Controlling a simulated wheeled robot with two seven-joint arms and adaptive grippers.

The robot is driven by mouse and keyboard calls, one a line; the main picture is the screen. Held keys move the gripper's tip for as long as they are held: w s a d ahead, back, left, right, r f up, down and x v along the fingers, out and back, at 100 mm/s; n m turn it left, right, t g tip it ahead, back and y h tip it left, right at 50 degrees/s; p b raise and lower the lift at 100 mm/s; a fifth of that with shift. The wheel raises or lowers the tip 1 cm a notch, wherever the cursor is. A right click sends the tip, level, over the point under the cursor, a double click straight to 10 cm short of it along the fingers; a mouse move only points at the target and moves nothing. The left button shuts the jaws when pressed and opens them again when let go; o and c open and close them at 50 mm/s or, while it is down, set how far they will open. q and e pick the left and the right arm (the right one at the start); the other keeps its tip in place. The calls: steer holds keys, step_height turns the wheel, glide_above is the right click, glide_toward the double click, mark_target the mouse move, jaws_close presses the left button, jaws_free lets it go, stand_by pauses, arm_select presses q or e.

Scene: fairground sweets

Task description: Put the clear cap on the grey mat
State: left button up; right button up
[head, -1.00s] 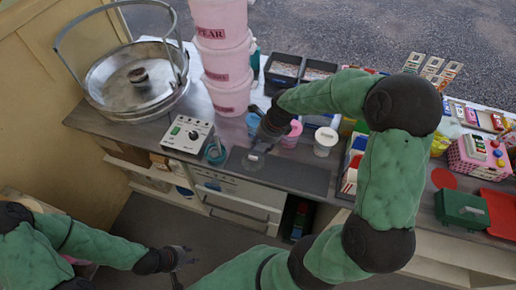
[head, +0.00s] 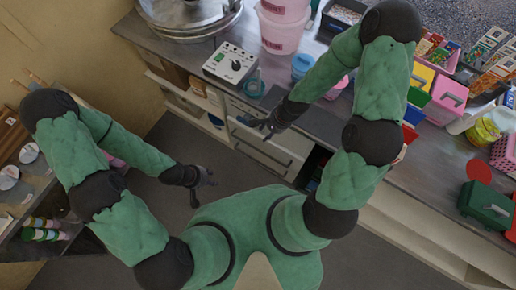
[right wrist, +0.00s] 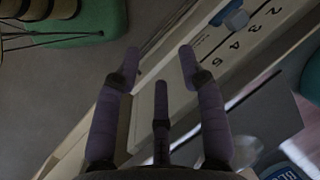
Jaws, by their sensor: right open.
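The grey mat (head: 271,98) lies at the counter's front edge, mostly hidden behind my right forearm in the head view. In the right wrist view the dark mat (right wrist: 278,112) shows at the lower right. A faint, pale round shape beside the right finger there looks like the clear cap (right wrist: 246,150), seemingly on the mat; the view is too dark to be sure. My right gripper (head: 262,124) is open and empty, in front of the counter's drawers; its spread fingers (right wrist: 160,75) hold nothing. My left gripper (head: 205,182) is open and empty above the floor.
A white box with a dial (head: 229,63) and a teal ring-shaped item (head: 254,87) stand left of the mat. Pink tubs (head: 282,33) and a blue-lidded cup (head: 302,65) stand behind. White drawers (head: 262,147) lie below the counter. The floor between my arms is clear.

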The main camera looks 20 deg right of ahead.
steer(key=s+a+f+n+g, duration=0.1)
steer(key=s+a+f+n, duration=0.6)
steer(key=s+n, duration=0.2)
steer(key=shift+f+n, duration=0.3)
steer(key=shift+n, duration=0.1)
steer(key=shift+f, duration=0.15)
